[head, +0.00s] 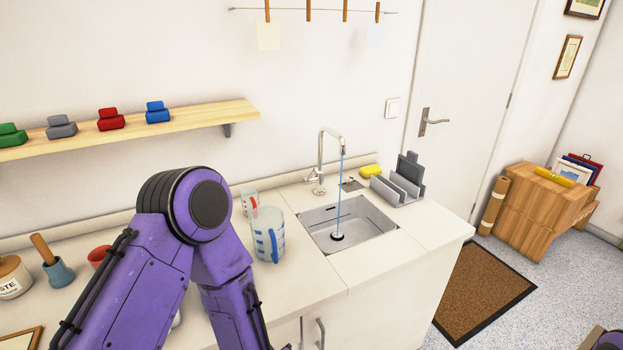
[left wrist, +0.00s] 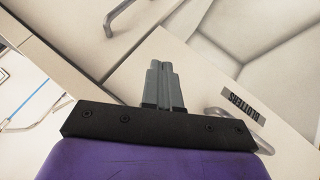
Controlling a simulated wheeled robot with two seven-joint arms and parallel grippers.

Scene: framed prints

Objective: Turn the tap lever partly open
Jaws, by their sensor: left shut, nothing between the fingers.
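The chrome tap (head: 322,152) stands upright behind the steel sink (head: 372,217), with a curved spout. Its small lever (head: 310,178) is low at the left of the tap body; its exact angle is too small to tell. A thin blue stream of water (head: 340,195) runs from the spout to the drain. My left gripper (left wrist: 163,85) is shut and empty in the left wrist view, in front of pale cabinet fronts and away from the tap. In the head view my left arm hangs at the lower left and its gripper is out of frame. My right gripper is not in view.
A measuring jug (head: 267,235) stands on the counter left of the sink, near my left arm. A yellow sponge (head: 371,171) and a grey rack (head: 400,185) are right of the tap. A cabinet handle (left wrist: 230,115) and a label reading BLOTTERS (left wrist: 243,104) are near my left gripper.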

